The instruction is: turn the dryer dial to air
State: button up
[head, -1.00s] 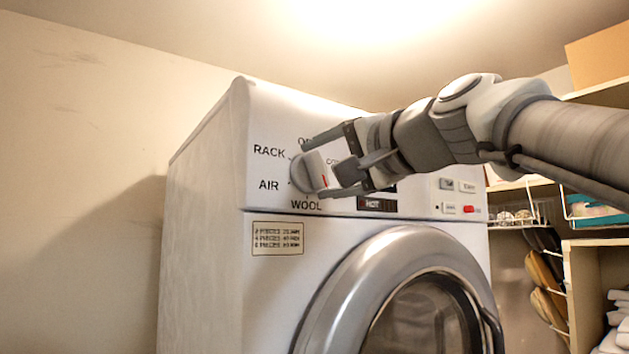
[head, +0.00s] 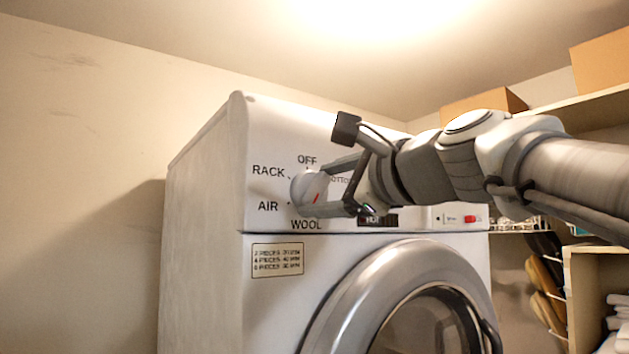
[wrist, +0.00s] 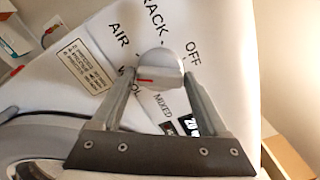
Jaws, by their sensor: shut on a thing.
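The dryer dial (head: 304,190) is a round pale knob with a red mark, on the upper left of the dryer's (head: 205,190) front panel. The labels OFF, RACK, AIR and WOOL stand around it. The red mark is on the dial's lower right in the head view, nearest the WOOL side and away from AIR. My gripper (head: 328,188) is shut on the dial, one finger on each side. In the wrist view the dial (wrist: 160,62) sits between the fingertips (wrist: 160,80), and the left finger partly covers WOOL.
The round dryer door (head: 340,300) bulges out below the panel. A small notice plate (head: 277,259) is below the labels. Shelves at the right hold cardboard boxes (head: 600,62). A bare wall (head: 80,150) is at the left.

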jog(key=m, duration=0.5)
jog(key=shift+m, duration=0.3)
dwell(0.4)
jog(key=o, duration=1.2)
jog(key=shift+o, duration=0.2)
jog(key=b+v, duration=0.3)
jog(key=v, duration=1.4)
jog(key=shift+s+d, duration=0.2)
